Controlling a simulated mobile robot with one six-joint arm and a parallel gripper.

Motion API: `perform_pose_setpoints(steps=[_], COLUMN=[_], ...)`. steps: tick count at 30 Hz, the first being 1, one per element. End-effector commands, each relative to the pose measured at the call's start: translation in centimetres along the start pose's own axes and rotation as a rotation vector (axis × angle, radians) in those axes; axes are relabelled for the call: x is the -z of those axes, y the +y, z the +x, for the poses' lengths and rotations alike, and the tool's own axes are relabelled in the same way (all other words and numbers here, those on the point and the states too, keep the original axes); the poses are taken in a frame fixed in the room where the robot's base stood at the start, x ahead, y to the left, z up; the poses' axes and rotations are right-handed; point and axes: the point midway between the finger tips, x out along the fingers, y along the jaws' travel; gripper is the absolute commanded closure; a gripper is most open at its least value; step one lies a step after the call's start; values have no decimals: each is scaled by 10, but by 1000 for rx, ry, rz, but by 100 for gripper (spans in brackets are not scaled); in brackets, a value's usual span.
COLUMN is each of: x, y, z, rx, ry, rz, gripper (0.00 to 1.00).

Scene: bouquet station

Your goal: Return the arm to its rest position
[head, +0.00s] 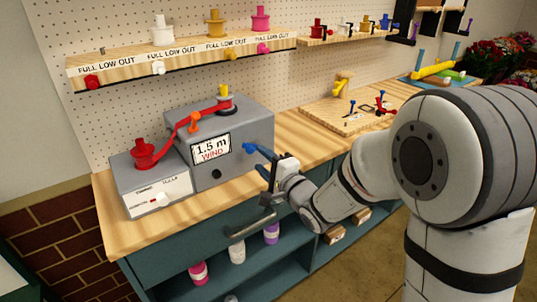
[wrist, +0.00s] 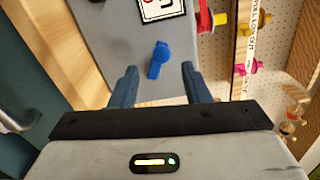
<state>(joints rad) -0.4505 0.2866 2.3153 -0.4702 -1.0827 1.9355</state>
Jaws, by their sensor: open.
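My gripper (head: 264,164) is in front of the grey winding machine (head: 253,121), near a blue knob or lever on its front face. In the wrist view my gripper (wrist: 158,84) has its two blue fingers spread apart. The blue knob (wrist: 158,59) shows beyond and between the fingertips, with nothing held. I cannot tell the exact gap to it. The machine's display (head: 211,149) reads "1.5 m WIND". My arm reaches in from the right of the head view, stretched out over the bench front.
A wooden bench (head: 117,237) carries the machine and a smaller grey box (head: 150,191) with a red spool (head: 143,152). A red ribbon runs to the machine. A spool shelf (head: 185,58) hangs above. A pegged wooden board (head: 345,115) lies right. A drawer handle (head: 252,227) juts out below.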

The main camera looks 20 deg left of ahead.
Motion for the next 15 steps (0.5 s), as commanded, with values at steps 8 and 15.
perform_pose_setpoints(steps=[8,15], x=[55,115], y=[-15,-22], z=[-38,-140], rx=[-194,-653], ry=[202,366], rz=[-274,-622], gripper=[57,57])
